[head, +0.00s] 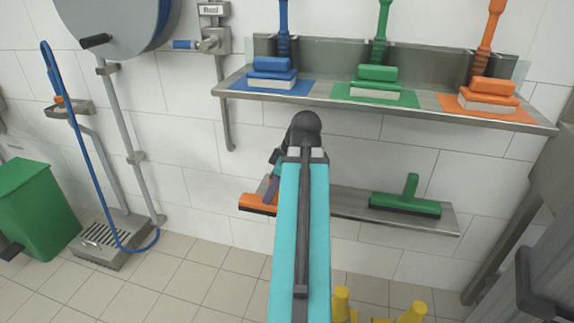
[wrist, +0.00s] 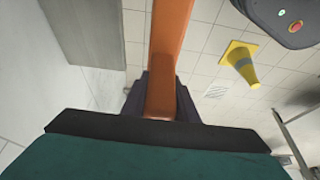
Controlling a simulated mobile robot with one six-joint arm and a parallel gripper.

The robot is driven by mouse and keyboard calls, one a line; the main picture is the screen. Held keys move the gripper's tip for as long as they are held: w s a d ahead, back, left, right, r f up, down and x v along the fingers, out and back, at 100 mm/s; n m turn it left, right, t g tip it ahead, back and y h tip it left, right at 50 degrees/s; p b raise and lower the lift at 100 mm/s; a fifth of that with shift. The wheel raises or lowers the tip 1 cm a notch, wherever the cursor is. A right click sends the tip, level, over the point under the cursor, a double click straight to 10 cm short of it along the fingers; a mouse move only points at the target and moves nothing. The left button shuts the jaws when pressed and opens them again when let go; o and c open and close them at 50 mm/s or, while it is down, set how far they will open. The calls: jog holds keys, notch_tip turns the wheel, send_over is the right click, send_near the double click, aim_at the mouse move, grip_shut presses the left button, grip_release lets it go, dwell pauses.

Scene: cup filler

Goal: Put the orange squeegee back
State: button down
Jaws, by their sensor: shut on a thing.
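The orange squeegee (head: 257,204) shows at the left end of the lower steel shelf (head: 345,208), mostly hidden behind my teal arm. Its orange part (wrist: 168,45) runs up the wrist view between the dark fingers of my gripper (wrist: 161,92), which is shut on it. In the head view my gripper (head: 270,188) shows only as a dark sliver beside the arm. I cannot tell whether the squeegee touches the shelf. A green squeegee (head: 404,204) rests on the right part of the same shelf.
The upper shelf (head: 325,97) above holds blue, green and orange brushes on matching mats. A hose reel (head: 125,20) and a foot-cleaning stand (head: 100,240) are at left, with a green bin (head: 38,205). Yellow cones (head: 412,312) stand on the floor below. The shelf middle looks bare.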

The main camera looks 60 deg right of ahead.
jog(key=shift+w+d+r+p, duration=0.2)
jog(key=shift+d+p, duration=0.3)
jog(key=shift+p, duration=3.3)
jog(key=p, duration=0.6)
jog(key=shift+s+d+f, duration=0.1)
jog(key=shift+s, duration=0.05)
jog(key=w+d, duration=0.2)
jog(key=d, duration=0.5)
jog(key=w+d+b, duration=0.1)
jog(key=w+d, duration=0.1)
jog(key=d, duration=0.5)
jog(key=shift+w+d+f, duration=0.15)
jog(key=shift+w, duration=0.15)
jog(key=shift+f, duration=0.1)
jog(key=shift+f, duration=1.65)
jog(key=shift+f+b, duration=0.1)
jog(key=shift+b, duration=0.2)
jog(key=c, duration=1.4)
grip_release()
